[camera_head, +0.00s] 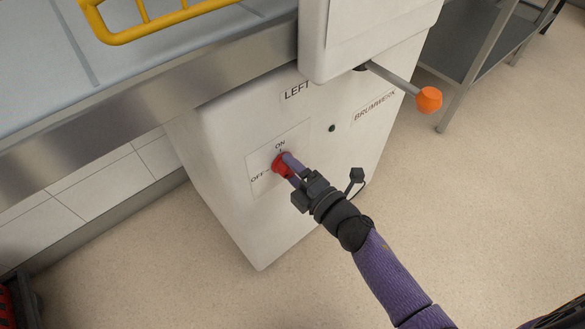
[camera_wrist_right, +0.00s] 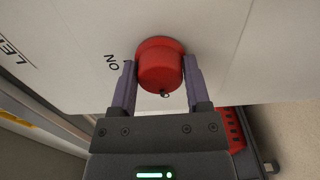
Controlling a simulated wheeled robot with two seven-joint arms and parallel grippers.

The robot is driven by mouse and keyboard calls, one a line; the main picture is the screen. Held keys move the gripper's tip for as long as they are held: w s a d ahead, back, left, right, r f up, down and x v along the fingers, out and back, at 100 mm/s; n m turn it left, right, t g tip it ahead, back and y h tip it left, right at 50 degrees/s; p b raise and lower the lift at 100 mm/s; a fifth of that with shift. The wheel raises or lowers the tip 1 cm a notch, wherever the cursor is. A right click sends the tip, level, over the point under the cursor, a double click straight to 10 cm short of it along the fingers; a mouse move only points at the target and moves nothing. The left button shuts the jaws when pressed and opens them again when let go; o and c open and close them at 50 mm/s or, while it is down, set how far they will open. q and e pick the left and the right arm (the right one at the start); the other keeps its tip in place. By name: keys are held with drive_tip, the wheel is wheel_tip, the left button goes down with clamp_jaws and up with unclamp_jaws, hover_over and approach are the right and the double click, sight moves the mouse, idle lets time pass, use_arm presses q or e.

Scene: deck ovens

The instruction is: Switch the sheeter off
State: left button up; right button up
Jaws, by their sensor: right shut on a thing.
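The sheeter (camera_head: 235,137) is a white cabinet with a panel marked ON at the top and OFF at the left. A red rotary knob (camera_head: 279,164) sits on this panel. It also shows in the right wrist view (camera_wrist_right: 160,66), between my two fingers. My right gripper (camera_head: 287,161) is shut on the knob, one finger on each side. The knob's pointer is too small or hidden to tell which mark it faces. My left gripper is not in view.
A lever with an orange ball (camera_head: 428,99) sticks out from the sheeter's upper right. A yellow guard (camera_head: 125,36) lies above the belt table at upper left. A metal shelf (camera_head: 468,45) stands at upper right. The floor (camera_head: 460,190) on the right is clear.

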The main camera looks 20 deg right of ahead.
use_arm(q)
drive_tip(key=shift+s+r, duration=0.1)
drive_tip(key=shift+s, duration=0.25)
use_arm(e)
drive_tip(key=o, duration=1.3)
use_arm(q)
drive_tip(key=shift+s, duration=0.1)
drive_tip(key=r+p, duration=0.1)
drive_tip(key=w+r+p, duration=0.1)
drive_tip(key=p, duration=0.1)
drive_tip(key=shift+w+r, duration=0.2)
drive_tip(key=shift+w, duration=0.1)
use_arm(e)
drive_tip(key=v, duration=1)
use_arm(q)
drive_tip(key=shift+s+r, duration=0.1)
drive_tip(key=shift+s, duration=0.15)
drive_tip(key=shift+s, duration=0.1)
use_arm(e)
drive_tip(key=shift+s, duration=0.1)
